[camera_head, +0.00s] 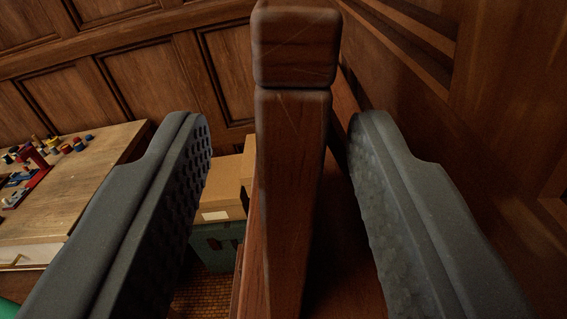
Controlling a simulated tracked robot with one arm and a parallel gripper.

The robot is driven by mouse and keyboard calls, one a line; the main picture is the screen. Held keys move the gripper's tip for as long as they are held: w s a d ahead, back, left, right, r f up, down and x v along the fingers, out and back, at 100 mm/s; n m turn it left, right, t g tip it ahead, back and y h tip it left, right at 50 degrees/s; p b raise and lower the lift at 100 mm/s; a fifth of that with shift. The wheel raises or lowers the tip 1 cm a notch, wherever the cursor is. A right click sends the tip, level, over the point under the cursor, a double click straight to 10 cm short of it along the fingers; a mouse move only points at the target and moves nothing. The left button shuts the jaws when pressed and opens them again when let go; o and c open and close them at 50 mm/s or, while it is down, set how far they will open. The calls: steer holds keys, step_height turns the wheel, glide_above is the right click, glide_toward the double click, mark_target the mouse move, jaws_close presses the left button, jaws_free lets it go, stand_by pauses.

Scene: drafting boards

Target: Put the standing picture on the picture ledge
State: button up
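A dark reddish-brown wooden frame (293,180), seen edge-on, stands upright in the middle of the camera_head view. It looks like the standing picture, but its face does not show. A joint line crosses it near the top. My gripper (281,135) is open, with one grey padded finger on each side of the frame. A gap shows between the frame and each finger, so neither appears to touch it. The frame stands at or in front of a brown wooden surface (345,265). I cannot pick out the picture ledge for certain.
A wooden table (75,185) with several small coloured items stands at the left. Cardboard boxes (223,188) sit on a dark green box (216,245) behind the left finger. A panelled wooden wall (155,70) closes the back, and wooden woodwork (440,120) runs close along the right.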

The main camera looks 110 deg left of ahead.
steer(key=v, duration=0.6)
steer(key=shift+b, duration=0.35)
